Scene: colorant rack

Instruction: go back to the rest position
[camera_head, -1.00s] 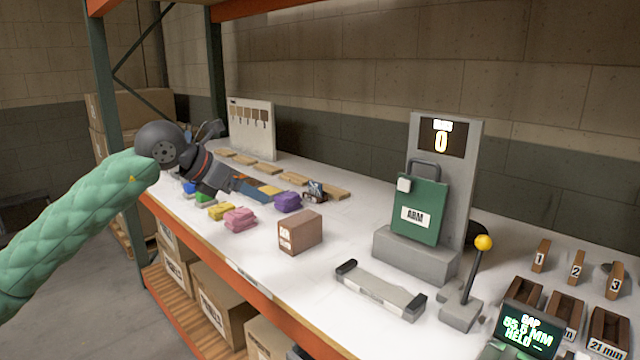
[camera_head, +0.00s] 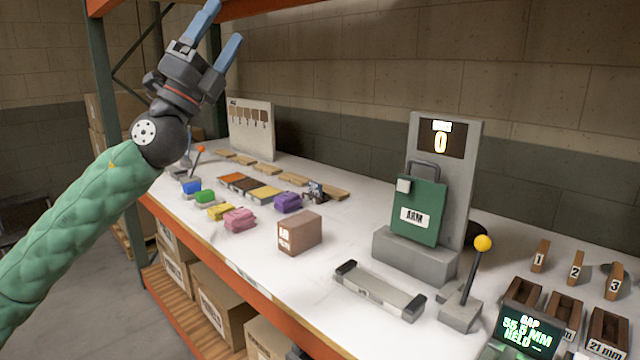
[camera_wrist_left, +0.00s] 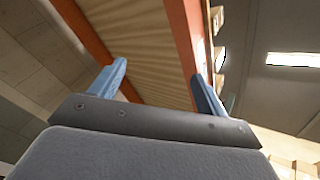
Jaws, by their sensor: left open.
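My left gripper (camera_head: 215,42) is raised above the left end of the shelf, its two blue fingers pointing up and spread apart with nothing between them. In the left wrist view the open fingers (camera_wrist_left: 160,85) point toward the underside of an upper shelf (camera_wrist_left: 135,45) and the ceiling. My right gripper is not in view.
The white shelf top (camera_head: 335,240) holds colored blocks, a brown box (camera_head: 299,233), a green ARM case (camera_head: 419,210), a yellow-knobbed lever (camera_head: 468,290) and a gap display (camera_head: 530,330). An orange-knobbed lever (camera_head: 199,151) stands below my gripper. A green post (camera_head: 103,70) is close left of it.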

